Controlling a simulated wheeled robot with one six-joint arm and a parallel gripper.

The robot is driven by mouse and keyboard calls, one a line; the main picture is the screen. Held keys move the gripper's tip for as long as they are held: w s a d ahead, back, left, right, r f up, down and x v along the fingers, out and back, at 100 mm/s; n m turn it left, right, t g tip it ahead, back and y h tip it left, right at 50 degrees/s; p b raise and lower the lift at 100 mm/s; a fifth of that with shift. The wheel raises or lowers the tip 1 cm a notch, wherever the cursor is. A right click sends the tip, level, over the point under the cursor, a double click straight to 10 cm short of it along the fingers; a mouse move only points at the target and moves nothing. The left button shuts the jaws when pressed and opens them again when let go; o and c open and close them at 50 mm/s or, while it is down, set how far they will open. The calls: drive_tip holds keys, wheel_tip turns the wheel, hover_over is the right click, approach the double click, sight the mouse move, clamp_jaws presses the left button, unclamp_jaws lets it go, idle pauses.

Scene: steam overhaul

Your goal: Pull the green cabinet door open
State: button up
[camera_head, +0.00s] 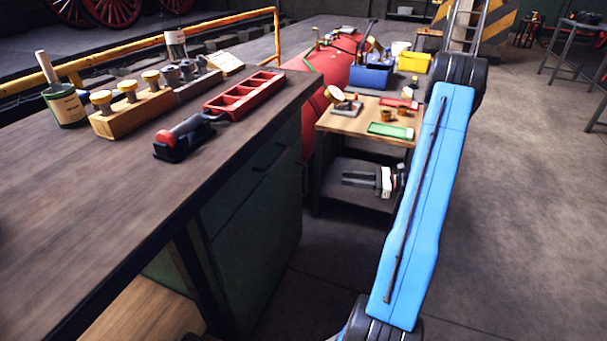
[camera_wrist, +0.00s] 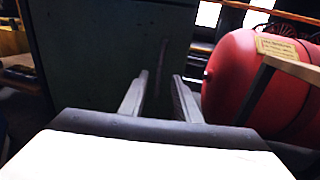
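The green cabinet door (camera_head: 258,215) is under the workbench and looks shut. The green cabinet face (camera_wrist: 90,50) fills the left and middle of the wrist view. A faint, thin upright strip (camera_wrist: 162,62) shows on it between the finger lines; it may be the handle. My gripper (camera_head: 345,179) is to the right of the cabinet, fingers pointing left at it, apart from the door. In the wrist view my gripper (camera_wrist: 159,77) is open, with nothing between its fingers.
The workbench top (camera_head: 60,225) carries a red tray (camera_head: 243,95), a wooden block (camera_head: 130,113) and a dark tool (camera_head: 183,137). A small wooden-topped cart (camera_head: 350,128) stands behind my gripper. A red tank (camera_wrist: 240,75) is right of the cabinet. The floor (camera_head: 530,200) at right is clear.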

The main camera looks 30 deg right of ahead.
drive_tip(key=x, duration=1.7)
drive_tip(key=shift+w+d+f, duration=0.1)
drive_tip(key=shift+w, duration=0.15)
clamp_jaws()
